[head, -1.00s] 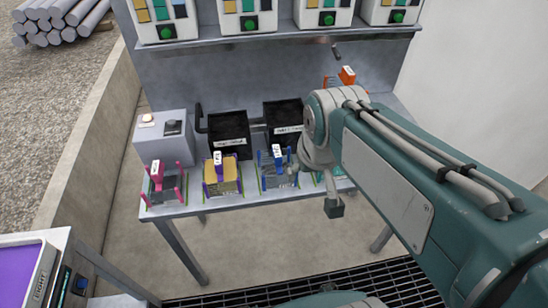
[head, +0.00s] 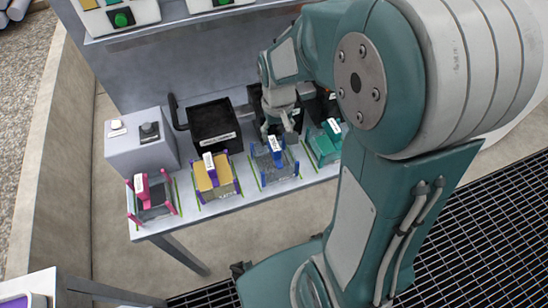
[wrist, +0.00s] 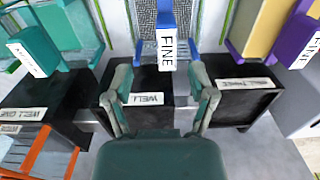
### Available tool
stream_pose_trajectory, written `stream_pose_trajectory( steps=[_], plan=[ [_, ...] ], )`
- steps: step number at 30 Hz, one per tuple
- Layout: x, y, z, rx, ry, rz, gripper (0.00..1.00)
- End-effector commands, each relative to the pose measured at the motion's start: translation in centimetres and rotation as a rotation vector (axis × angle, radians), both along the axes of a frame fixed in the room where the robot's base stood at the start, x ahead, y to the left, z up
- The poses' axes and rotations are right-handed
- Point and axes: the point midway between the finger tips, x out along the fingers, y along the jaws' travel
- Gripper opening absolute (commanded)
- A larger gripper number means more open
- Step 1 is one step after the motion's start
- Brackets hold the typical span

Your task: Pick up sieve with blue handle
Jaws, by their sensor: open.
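The sieve with the blue handle (head: 275,150) stands in the row on the bench, between a purple-handled one and a teal one. Its blue handle (wrist: 167,22) carries a white label reading FINE and shows at the top middle of the wrist view, with grey mesh behind it. My gripper (wrist: 162,82) is open, and its two fingers lie to either side below the handle in that view. In the head view my gripper (head: 280,118) is just behind the blue-handled sieve. I see nothing between the fingers, and they look apart from the handle.
The purple-handled sieve (head: 215,178), the teal sieve (head: 325,142) and a pink one (head: 152,195) stand in the same row. Black open bins (head: 213,122) are behind them. A grey box with knobs (head: 140,142) is at the left. A shelf overhangs the back.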

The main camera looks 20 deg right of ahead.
Motion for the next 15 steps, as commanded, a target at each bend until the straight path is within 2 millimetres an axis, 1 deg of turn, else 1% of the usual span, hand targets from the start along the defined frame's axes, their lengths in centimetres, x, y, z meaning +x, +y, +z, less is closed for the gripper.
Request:
stream_pose_trajectory(
  steps=[1, 5, 12, 15],
  plan=[
    [-0.1, 0.1, -0.5, 0.000, 0.003, 0.001, 0.71],
    [0.1, 0.2, -1.5, 0.000, 0.002, 0.001, 0.71],
    [0.5, 0.5, -5.1, 0.000, 0.004, 0.000, 0.71],
    [0.5, 0.5, -5.8, 0.000, 0.002, 0.000, 0.71]
  ],
)
